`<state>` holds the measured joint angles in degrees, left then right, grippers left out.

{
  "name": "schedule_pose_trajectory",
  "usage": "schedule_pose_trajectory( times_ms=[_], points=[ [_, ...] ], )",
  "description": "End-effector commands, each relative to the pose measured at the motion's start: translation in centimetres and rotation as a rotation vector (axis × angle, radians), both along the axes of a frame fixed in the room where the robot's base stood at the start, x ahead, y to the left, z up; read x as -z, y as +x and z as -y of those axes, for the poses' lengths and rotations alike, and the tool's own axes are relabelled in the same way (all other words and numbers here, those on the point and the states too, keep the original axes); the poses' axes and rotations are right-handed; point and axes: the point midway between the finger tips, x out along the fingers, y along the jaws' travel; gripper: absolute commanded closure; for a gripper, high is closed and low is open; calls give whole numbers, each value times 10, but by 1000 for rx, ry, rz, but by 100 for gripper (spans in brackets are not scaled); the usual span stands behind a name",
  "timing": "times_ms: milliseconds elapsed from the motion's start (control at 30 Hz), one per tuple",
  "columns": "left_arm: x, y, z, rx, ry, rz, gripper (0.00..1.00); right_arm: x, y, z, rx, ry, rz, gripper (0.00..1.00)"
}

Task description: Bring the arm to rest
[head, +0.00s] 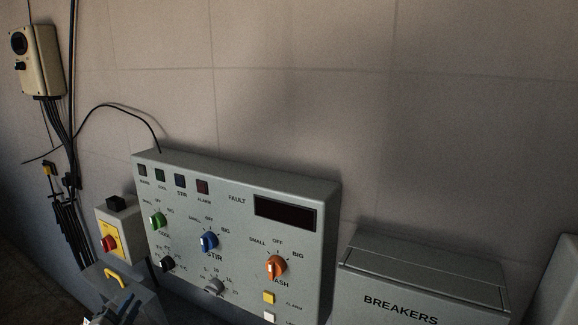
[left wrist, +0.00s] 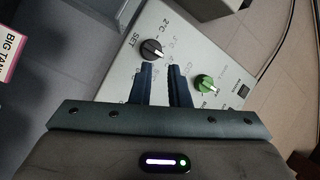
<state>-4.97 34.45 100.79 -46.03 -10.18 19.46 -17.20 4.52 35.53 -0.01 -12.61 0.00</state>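My left gripper shows in the left wrist view (left wrist: 160,70), with two dark fingers a little apart and panel surface visible between them. It is open and empty. The black set knob (left wrist: 150,50) lies just beyond the left fingertip, and I cannot tell whether they touch. The green knob (left wrist: 204,84) is to the right of the fingers. In the head view only a small part of my left arm seems to show at the bottom left edge. My right gripper is not in view.
The grey control panel (head: 240,225) has a green knob (head: 157,220), a blue knob (head: 209,241) and an orange knob (head: 276,266). A breakers box (head: 425,275) stands to its right. A small box with a red knob (head: 109,243) is at its left. Cables hang further left.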

Motion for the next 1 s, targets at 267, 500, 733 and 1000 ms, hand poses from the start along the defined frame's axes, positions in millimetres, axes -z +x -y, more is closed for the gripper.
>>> schedule_pose_trajectory(
  times_ms=[267, 500, 733, 1000],
  points=[
    [73, -122, 55, -388, -448, -312, 84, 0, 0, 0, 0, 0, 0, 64],
    [110, -221, 111, -543, -669, -664, 84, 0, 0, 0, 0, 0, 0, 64],
    [117, -284, 151, -583, -767, -899, 84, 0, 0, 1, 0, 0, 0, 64],
    [111, -345, 191, -582, -841, -1127, 84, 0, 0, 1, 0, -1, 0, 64]
  ],
)
